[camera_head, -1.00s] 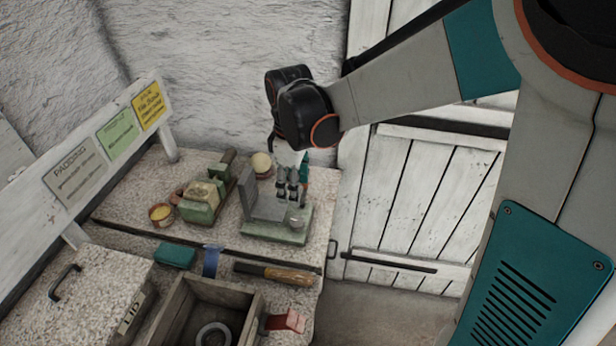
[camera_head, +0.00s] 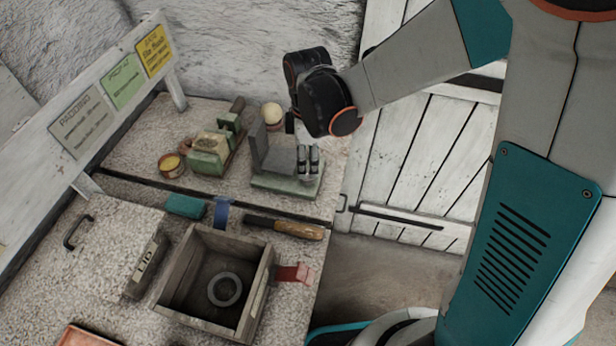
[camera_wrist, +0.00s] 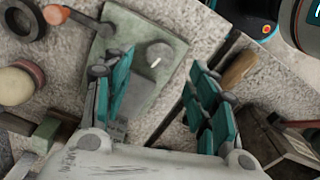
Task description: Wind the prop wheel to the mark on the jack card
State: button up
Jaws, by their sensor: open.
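A green-based fixture (camera_head: 262,184) with an upright grey plate (camera_head: 259,147) stands on the speckled bench in the head view. My gripper (camera_head: 308,172) is over the right end of this base, its fingers pointing down. In the wrist view, a round grey knob with a white line (camera_wrist: 160,56), apparently the prop wheel, sits on the green base (camera_wrist: 176,38). My open gripper (camera_wrist: 163,68) has a teal finger on each side of it in the picture; I cannot tell any contact. A yellow card (camera_head: 154,49), possibly the jack card, is on the white board; its text is too blurred to read.
In front lie a wooden-handled tool (camera_head: 298,229), a teal block (camera_head: 185,206) and an open wooden box (camera_head: 258,262) with a ring inside.

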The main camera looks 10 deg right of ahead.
aim_at(308, 174)
notch_tip(308, 174, down, 6)
jog(key=b, duration=0.3)
jog(key=c, duration=1.1)
